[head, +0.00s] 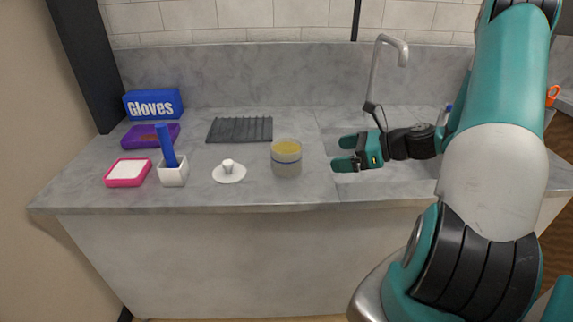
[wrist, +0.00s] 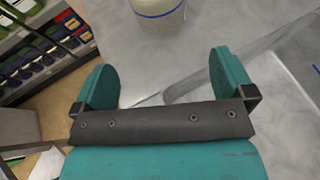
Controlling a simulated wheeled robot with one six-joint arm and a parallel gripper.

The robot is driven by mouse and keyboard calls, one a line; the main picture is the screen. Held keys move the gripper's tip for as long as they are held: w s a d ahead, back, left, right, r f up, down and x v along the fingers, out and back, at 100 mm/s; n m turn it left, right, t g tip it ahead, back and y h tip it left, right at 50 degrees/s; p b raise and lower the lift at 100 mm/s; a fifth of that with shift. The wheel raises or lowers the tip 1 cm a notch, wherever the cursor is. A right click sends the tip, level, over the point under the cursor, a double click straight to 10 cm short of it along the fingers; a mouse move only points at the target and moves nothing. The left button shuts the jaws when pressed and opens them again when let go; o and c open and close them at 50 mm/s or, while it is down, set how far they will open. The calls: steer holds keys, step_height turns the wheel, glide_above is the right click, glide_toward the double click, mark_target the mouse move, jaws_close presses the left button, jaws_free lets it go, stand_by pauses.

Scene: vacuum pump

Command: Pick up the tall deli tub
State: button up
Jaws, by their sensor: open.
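The tall deli tub (head: 286,160) stands upright on the grey counter, a cloudy cylinder with a yellowish top and a dark band round it. Its lower part also shows at the top of the wrist view (wrist: 160,14), with a blue line on it; the rest is cut off there. My gripper (head: 345,154) is to the right of the tub in the head view, apart from it, with its fingers pointing left. In the wrist view my gripper (wrist: 162,80) is open, with nothing between its two teal fingers.
A white lid with a knob (head: 229,172) lies left of the tub. Farther left are a white holder (head: 173,176) with a blue item, a pink-edged tray (head: 128,172), a purple tray (head: 143,136) and a Gloves box (head: 154,104). A dark ribbed mat (head: 240,129) lies behind; a faucet (head: 376,75) stands behind my gripper.

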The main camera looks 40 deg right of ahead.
mark_target(301, 157)
steer(key=x, duration=1.4)
steer(key=shift+w+r, duration=0.1)
steer(key=shift+w, duration=0.05)
steer(key=c, duration=0.7)
steer(key=shift+c, duration=0.2)
steer(key=shift+r, duration=0.25)
step_height(301, 157, up, 19)
steer(key=p, duration=0.2)
steer(key=shift+r+p, duration=0.15)
steer(key=shift+p, duration=0.25)
steer(key=shift+r, duration=0.1)
